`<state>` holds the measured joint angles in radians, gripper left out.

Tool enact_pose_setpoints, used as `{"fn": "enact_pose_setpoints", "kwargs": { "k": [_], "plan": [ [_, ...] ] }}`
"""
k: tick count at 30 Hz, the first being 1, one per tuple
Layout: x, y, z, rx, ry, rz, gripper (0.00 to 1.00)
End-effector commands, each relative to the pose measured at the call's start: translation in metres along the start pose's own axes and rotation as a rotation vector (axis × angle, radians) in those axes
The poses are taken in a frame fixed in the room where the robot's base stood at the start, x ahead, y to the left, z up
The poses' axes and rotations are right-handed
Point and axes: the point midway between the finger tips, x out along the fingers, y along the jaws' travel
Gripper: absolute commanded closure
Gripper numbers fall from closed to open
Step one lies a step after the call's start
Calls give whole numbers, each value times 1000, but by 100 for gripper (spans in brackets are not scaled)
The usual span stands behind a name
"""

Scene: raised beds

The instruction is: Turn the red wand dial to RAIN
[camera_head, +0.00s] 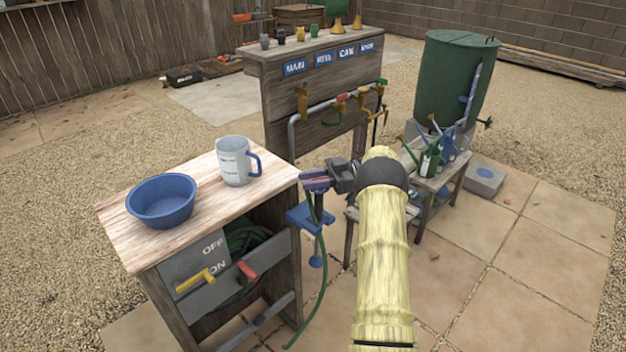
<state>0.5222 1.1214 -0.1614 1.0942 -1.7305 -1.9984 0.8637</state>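My gripper (318,178) is at the end of my pale yellow arm, just right of the wooden bench's back right corner. Its fingers point left, above a blue clamp (304,215) at the bench's side. A dark upright piece, perhaps the wand, stands between the gripper and the clamp, and a green hose (323,290) hangs below. Small reddish and purple parts show at the fingertips. I cannot tell whether they belong to the wand dial or to the fingers. The dial's markings, including RAIN, are not readable. Whether the fingers are apart or closed is too small to tell.
The wooden bench (125,215) holds a blue bowl (162,200) and a grey mug (236,160).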

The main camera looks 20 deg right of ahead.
Motion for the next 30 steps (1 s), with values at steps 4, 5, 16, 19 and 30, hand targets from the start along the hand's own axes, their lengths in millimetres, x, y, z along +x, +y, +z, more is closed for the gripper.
{"fn": "enact_pose_setpoints", "kwargs": {
  "k": [4,5,16,19,30],
  "plan": [
    [-6,0,5,6,-2,2,70],
    [-9,0,5,6,-2,3,70],
    [-65,-1,6,4,-3,7,70],
    [-75,0,6,5,-1,2,70],
    [-104,-1,6,5,0,-3,70]
  ]
}}
